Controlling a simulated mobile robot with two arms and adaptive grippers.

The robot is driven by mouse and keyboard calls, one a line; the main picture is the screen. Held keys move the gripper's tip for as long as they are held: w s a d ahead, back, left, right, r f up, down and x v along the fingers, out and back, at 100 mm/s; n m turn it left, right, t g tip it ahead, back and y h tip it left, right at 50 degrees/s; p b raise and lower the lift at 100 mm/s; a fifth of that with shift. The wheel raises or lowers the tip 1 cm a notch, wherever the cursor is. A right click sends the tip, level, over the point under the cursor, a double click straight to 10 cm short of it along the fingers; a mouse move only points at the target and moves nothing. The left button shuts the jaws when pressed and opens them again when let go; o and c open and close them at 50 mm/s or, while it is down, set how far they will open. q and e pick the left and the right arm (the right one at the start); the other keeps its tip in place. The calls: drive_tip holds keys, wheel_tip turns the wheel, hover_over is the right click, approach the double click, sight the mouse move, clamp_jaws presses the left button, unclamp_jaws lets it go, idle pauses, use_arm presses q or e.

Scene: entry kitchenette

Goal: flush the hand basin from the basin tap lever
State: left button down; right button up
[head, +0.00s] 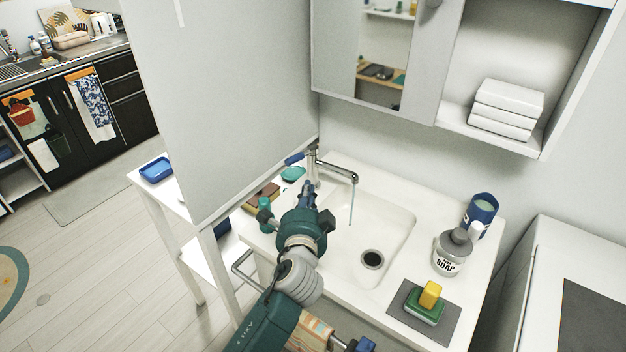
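The basin tap (338,166) stands at the back left of the white hand basin (392,232). A thin stream of water (351,206) falls from its spout. The tap lever (294,158) has a blue grip and points left from the top of the tap. My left gripper (308,188) is just in front of the tap's base, below the lever, with its fingers pointing at the tap. It appears apart from the lever. Its finger gap is too small to read. A blue-tipped part at the bottom edge may be my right gripper (358,345), mostly cut off.
A grey panel (225,100) stands close left of the tap. A soap bottle (450,255), blue cup (481,214) and sponges on a grey mat (407,300) are on the right. A mirror cabinet (385,50) hangs above. A green bottle (265,213) stands by my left gripper.

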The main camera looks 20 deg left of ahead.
use_arm(q)
approach(293, 158)
drive_tip(key=w+d, duration=0.4)
drive_tip(key=d, duration=0.1)
drive_tip(key=w+a+p, duration=0.1)
drive_tip(key=a, duration=0.1)
drive_tip(key=w+a+f, duration=0.1)
drive_tip(key=w, duration=0.1)
drive_tip(key=shift+a+p, duration=0.35)
drive_tip(key=shift+p, duration=0.05)
drive_tip(key=shift+a, duration=0.1)
drive_tip(key=shift+w+a+r+m+h+p, duration=0.1)
drive_tip(key=shift+a+r+m+h+p, duration=0.2)
drive_tip(key=shift+p, duration=0.35)
drive_tip(key=shift+a+f+m+h+p, duration=0.1)
drive_tip(key=shift+a+h+p, duration=0.15)
drive_tip(key=shift+h+p, duration=0.25)
drive_tip(key=shift+w+a+f, duration=0.1)
drive_tip(key=shift+w+a, duration=0.05)
drive_tip(key=shift+a, duration=0.35)
drive_tip(key=shift+w+a+f, duration=0.1)
drive_tip(key=shift+a+f, duration=0.05)
drive_tip(key=shift+a, duration=0.3)
drive_tip(key=shift+w+a, duration=0.1)
use_arm(e)
drive_tip(key=r, duration=0.4)
drive_tip(key=shift+w+a, duration=0.35)
drive_tip(key=shift+w, duration=0.05)
drive_tip(key=shift+d, duration=0.1)
